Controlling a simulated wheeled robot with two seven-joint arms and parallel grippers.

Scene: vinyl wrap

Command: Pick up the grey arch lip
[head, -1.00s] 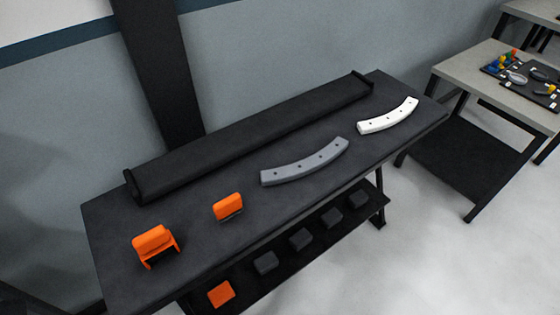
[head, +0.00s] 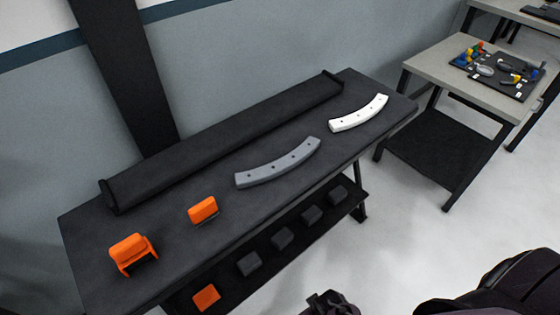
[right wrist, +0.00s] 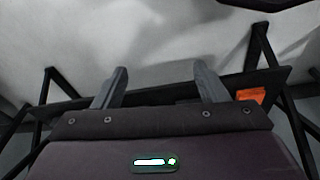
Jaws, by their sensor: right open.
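The grey arch lip (head: 278,165) lies flat on the dark table (head: 185,262), near its middle, a curved bar with small dark holes. A similar white arch lip (head: 359,114) lies to its right, apart from it. In the right wrist view my right gripper (right wrist: 160,82) is open and empty, with the floor and dark frame bars beyond its fingers. In the head view a dark part of my right arm shows at the lower right, clear of the table. The grey lip does not show clearly in the right wrist view. My left gripper is not in view.
A long black roll (head: 225,140) lies along the table's back edge. Two orange tools (head: 131,253) (head: 203,209) stand on the left part. A lower shelf holds several dark blocks (head: 248,264) and an orange piece (head: 206,297). A side table (head: 440,62) stands at the right.

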